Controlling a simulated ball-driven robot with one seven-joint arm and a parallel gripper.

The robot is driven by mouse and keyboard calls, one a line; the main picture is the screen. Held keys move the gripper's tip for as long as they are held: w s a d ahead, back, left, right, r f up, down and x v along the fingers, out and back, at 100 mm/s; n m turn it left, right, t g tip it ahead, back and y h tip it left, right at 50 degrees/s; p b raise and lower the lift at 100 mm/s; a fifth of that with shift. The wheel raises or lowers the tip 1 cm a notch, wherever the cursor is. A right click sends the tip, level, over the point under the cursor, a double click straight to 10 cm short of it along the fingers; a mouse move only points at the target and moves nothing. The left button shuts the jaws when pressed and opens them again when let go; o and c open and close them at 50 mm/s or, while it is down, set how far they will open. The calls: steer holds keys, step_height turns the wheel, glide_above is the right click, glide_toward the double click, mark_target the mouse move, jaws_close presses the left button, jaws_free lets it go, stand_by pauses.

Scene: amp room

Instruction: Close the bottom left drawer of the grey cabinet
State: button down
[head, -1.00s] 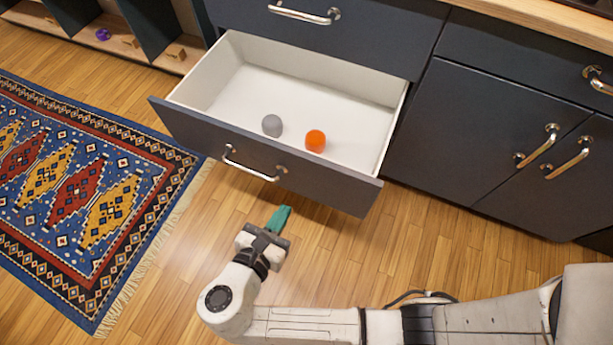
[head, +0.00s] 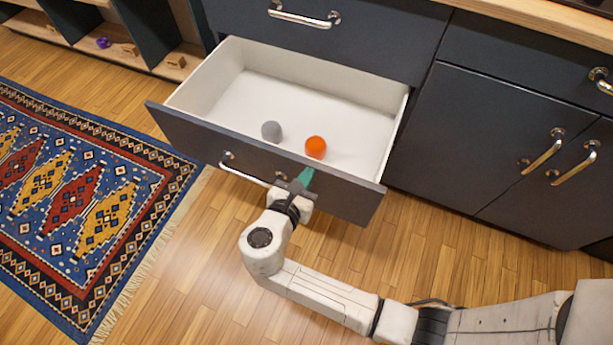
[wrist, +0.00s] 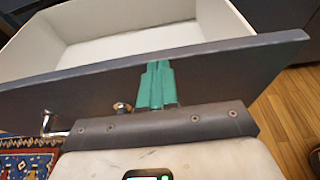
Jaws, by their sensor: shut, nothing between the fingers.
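The bottom left drawer (head: 345,194) of the grey cabinet (head: 375,45) is pulled well out, its white inside showing. A grey ball (head: 271,131) and an orange ball (head: 316,147) lie in it. A metal bar handle (head: 245,172) is on its front. My gripper (head: 306,176), with green fingers, is shut and empty at the drawer front, just right of the handle. In the wrist view the shut fingers (wrist: 157,85) stand against the dark drawer front (wrist: 225,75), their tips near its top edge. I cannot tell whether they touch it.
A closed drawer with a handle (head: 304,15) is above. Closed cabinet doors (head: 485,135) are on the right. A patterned rug (head: 90,205) lies on the left, and an open shelf (head: 105,45) stands behind it. Wooden floor (head: 200,290) is clear in front.

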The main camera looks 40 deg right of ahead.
steer(key=shift+d, duration=0.15)
steer(key=w+d, duration=0.5)
steer(key=d, duration=0.5)
steer(key=w+d+b, duration=0.1)
steer(key=w+d, duration=0.4)
steer(key=d, duration=0.6)
steer(key=w+d+b, duration=0.1)
steer(key=w+d, duration=0.4)
steer(key=d, duration=0.6)
steer(key=shift+d, duration=0.15)
steer(key=shift+r, duration=0.15)
steer(key=f+p+v, duration=0.1)
steer(key=p+v, duration=0.3)
steer(key=v, duration=1)
steer(key=shift+s+f+p, duration=0.2)
steer(key=shift+p, duration=0.2)
